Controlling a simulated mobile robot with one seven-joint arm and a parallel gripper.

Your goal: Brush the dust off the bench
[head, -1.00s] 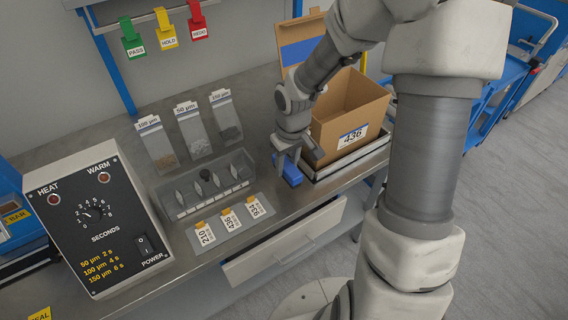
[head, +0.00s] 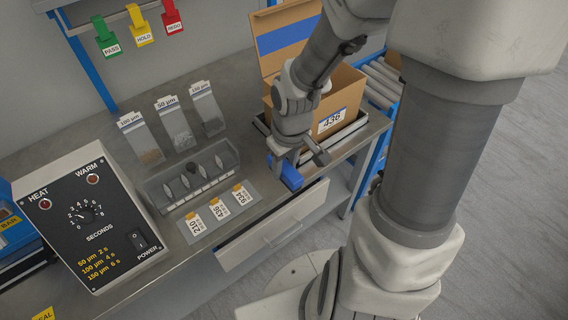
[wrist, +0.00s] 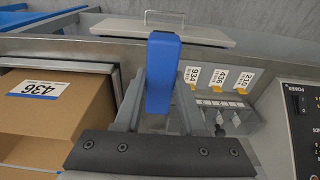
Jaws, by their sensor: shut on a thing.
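The bench (head: 240,128) is a grey metal worktop; I cannot make out dust on it. My gripper (head: 284,168) is shut on a blue block-like tool (head: 290,178), probably the brush. It is near the bench's front edge, just left of the open carton. In the wrist view my gripper (wrist: 158,118) has a finger on each side of the blue tool (wrist: 162,75). No bristles show, and I cannot tell whether the tool touches the bench.
The carton (head: 352,92) marked 436 stands at right. A slotted rack (head: 196,184), tag cards (head: 217,212) and sample pouches (head: 174,126) are left of my gripper. A sealer control box (head: 92,222) stands further left. A drawer (head: 272,226) sits under the front edge.

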